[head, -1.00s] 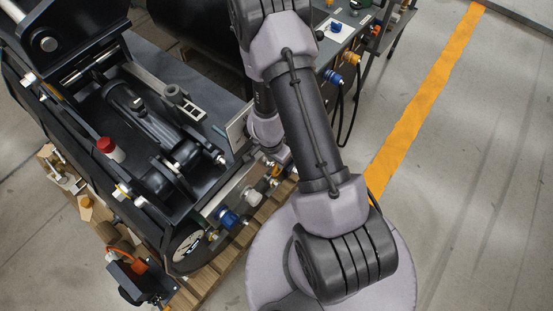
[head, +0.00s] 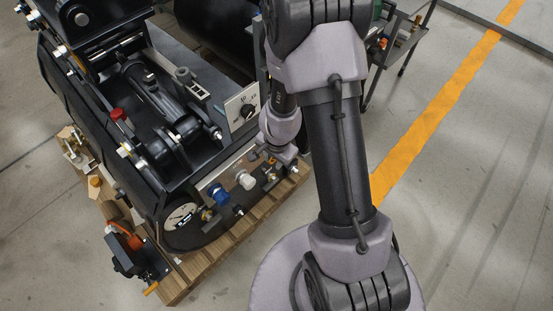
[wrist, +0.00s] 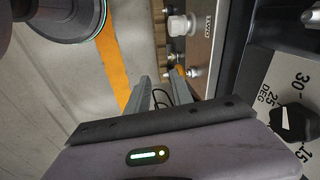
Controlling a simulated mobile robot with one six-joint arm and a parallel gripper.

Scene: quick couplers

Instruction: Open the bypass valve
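The dark machine's front plate (head: 232,166) carries a blue coupler (head: 218,193), a white coupler (head: 245,180) and small brass and red fittings (head: 269,174) at its right end. I cannot tell for sure which fitting is the bypass valve. My gripper (wrist: 163,88) has its two fingers apart, with nothing seen gripped. In the head view it is at the plate's right end, mostly hidden by my wrist. In the wrist view a small brass-coloured fitting (wrist: 179,71) shows beside the right fingertip; contact cannot be told. The white coupler (wrist: 181,25) lies beyond the fingers.
A dial plate with a black knob (head: 247,109) stands close to my wrist. It also shows at the right of the wrist view (wrist: 292,121). A pallet (head: 205,259) lies under the machine. A round gauge (head: 180,215) is at the left. Open floor lies right.

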